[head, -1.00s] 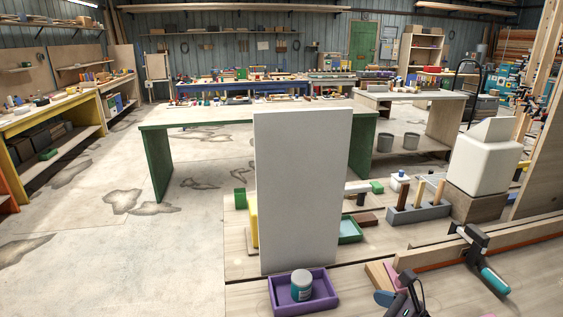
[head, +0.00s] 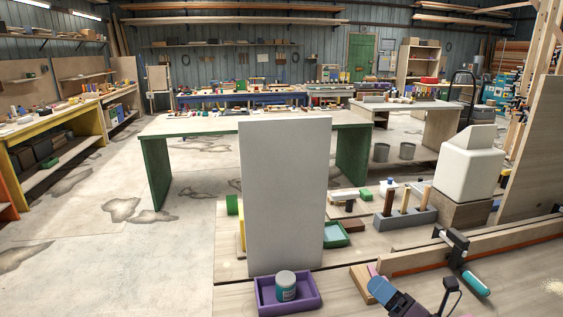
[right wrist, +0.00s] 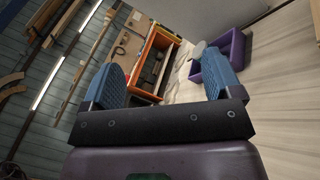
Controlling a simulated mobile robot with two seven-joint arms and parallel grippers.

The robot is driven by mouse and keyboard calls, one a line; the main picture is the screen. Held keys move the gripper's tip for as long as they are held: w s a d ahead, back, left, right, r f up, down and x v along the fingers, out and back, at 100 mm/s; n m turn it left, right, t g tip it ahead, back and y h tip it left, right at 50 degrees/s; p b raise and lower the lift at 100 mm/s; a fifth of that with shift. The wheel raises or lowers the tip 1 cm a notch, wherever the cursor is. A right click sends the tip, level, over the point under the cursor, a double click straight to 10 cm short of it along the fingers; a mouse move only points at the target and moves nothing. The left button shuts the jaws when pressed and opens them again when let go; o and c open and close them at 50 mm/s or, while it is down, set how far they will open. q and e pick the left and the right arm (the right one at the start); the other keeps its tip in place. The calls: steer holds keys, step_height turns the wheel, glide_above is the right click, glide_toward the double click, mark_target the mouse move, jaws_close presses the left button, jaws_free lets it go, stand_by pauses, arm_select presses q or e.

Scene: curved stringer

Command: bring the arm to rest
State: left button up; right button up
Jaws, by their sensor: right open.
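My right gripper (head: 418,298) shows at the bottom of the head view, partly cut off by the frame edge. Its blue finger pads also show in the right wrist view (right wrist: 165,80), spread wide apart with nothing between them. It is to the right of a purple tray (head: 312,300), apart from it. A jar with a pale lid (head: 286,285) stands in that tray. The purple tray also shows beyond one finger in the right wrist view (right wrist: 236,48). My left gripper is in no view.
A tall white panel (head: 284,200) stands upright behind the tray. A clamp (head: 460,255) with a teal handle sits on a long wooden piece (head: 410,258) at the right. A grey block with wooden handles (head: 405,216) and a white canister (head: 468,165) stand farther back.

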steer(key=s+d+f+m+t+h, duration=0.15)
steer(key=d+f+m+h, duration=0.3)
steer(key=m, duration=0.75)
steer(key=s+d+f+m+h, duration=0.35)
steer(key=m+h, duration=0.25)
steer(key=m, duration=0.5)
steer(key=s+a+f+m+g, duration=0.1)
steer(key=s+f+m+g, duration=0.4)
steer(key=s+f+m, duration=0.4)
steer(key=s+f+h, duration=0.1)
steer(key=s+f, duration=0.4)
steer(key=s, duration=0.1)
steer(key=shift+a+f+g, duration=0.1)
steer(key=shift+g, duration=0.15)
